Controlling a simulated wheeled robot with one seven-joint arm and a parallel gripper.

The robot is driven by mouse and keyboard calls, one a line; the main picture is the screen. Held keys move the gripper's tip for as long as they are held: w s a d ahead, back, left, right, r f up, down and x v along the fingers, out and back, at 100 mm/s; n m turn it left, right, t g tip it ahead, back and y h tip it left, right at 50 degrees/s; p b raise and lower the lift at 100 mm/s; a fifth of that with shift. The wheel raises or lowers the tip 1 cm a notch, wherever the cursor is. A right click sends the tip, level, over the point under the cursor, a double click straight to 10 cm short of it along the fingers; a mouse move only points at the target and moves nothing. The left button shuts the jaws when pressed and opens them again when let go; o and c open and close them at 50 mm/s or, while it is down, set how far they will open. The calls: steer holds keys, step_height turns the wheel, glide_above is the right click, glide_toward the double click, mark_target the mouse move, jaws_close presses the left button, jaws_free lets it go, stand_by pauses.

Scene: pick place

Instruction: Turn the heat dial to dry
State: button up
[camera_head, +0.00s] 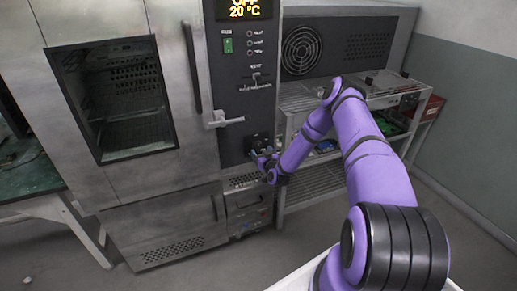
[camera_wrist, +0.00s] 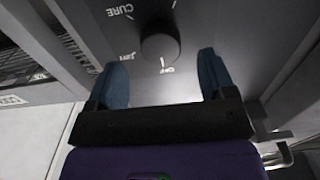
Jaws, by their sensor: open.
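The heat dial (camera_wrist: 160,46) is a round dark knob on the grey control panel in the wrist view. Around it are the printed labels CURE at upper left, a small label at left that looks like DRY, and OFF just below. My gripper (camera_wrist: 163,80) is open, with one blue finger on each side below the dial. The fingers appear apart from the knob. In the head view my gripper (camera_head: 264,162) is at the lower part of the panel, partly hidden by my arm.
The oven's display (camera_head: 245,9) reads OFF and 20 °C. A latch handle (camera_head: 224,119) sticks out left of the panel. A shelf unit (camera_head: 315,180) stands to the right, close to my arm. A green work table (camera_head: 30,172) is at far left.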

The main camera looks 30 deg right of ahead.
mark_target(258, 147)
steer(key=shift+w+d, duration=0.15)
steer(key=shift+w, duration=0.9)
steer(key=shift+w+d, duration=0.15)
steer(key=shift+w, duration=0.9)
steer(key=c, duration=0.9)
